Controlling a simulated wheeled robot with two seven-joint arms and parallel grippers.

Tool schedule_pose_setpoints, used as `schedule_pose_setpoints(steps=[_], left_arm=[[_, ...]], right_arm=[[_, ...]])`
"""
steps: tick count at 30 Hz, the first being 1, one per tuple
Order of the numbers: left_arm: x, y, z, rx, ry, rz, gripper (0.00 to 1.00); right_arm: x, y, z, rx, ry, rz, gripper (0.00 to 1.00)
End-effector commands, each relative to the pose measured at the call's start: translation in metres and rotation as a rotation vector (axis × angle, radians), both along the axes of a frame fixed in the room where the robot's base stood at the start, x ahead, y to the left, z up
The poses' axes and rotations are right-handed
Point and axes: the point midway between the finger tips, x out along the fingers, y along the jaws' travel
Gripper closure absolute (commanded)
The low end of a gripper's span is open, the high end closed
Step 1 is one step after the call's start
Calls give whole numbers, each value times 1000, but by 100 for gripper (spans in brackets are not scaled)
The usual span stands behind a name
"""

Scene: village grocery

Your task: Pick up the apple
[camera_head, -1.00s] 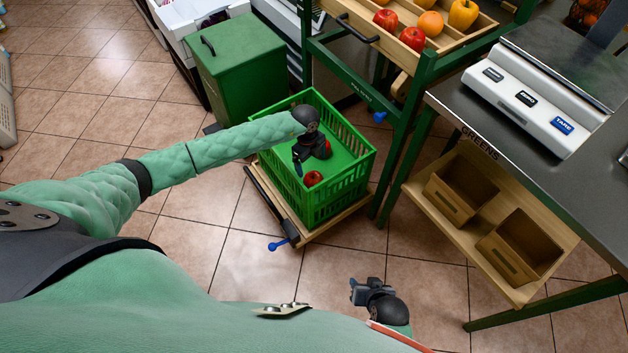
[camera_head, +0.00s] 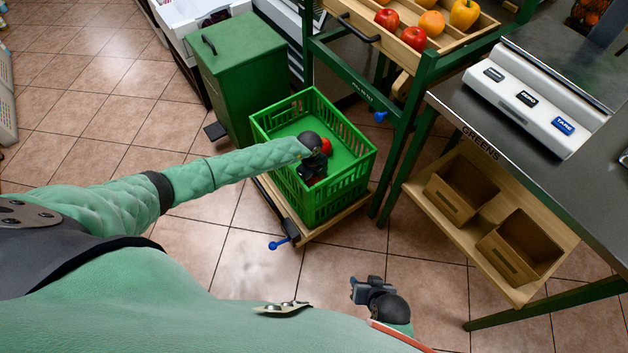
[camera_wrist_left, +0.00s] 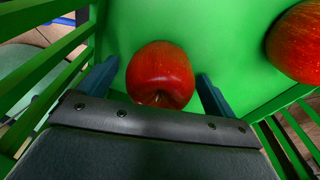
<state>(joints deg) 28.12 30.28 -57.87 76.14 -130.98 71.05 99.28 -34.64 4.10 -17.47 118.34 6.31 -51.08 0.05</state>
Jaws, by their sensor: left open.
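A red apple (camera_wrist_left: 160,74) lies on the floor of the green crate (camera_head: 268,121) and sits between the open fingers of my left gripper (camera_wrist_left: 157,84) in the left wrist view. In the head view my left gripper (camera_head: 312,174) is down inside the crate and mostly covers this apple. A second red apple (camera_wrist_left: 297,42) lies further right in the wrist view; in the head view it (camera_head: 326,146) shows just beside the gripper. My right gripper (camera_head: 363,290) hangs low over the tiled floor, away from the crate; its finger gap is unclear.
The crate stands on a wooden dolly (camera_head: 336,222). A green bin (camera_head: 245,80) is behind it. A fruit rack with a wooden tray (camera_head: 455,48) and a metal counter (camera_head: 590,165) stand to the right. Crate walls are close around my left gripper.

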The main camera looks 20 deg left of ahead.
Motion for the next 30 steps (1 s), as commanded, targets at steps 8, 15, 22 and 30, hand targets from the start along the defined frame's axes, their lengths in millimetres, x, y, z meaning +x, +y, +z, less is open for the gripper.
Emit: schedule_pose_setpoints(steps=[8,15,22,30], left_arm=[[0,0,-2,-1,-1,-1,10],[0,0,-2,0,-1,0,57],[0,0,-1,0,-1,0,61],[1,0,26,-2,-3,-3,61]], right_arm=[[0,0,0,-1,0,-1,60],[1,-1,0,-1,0,-1,60],[2,-1,0,-1,-2,0,60],[2,-1,1,-2,-1,0,60]])
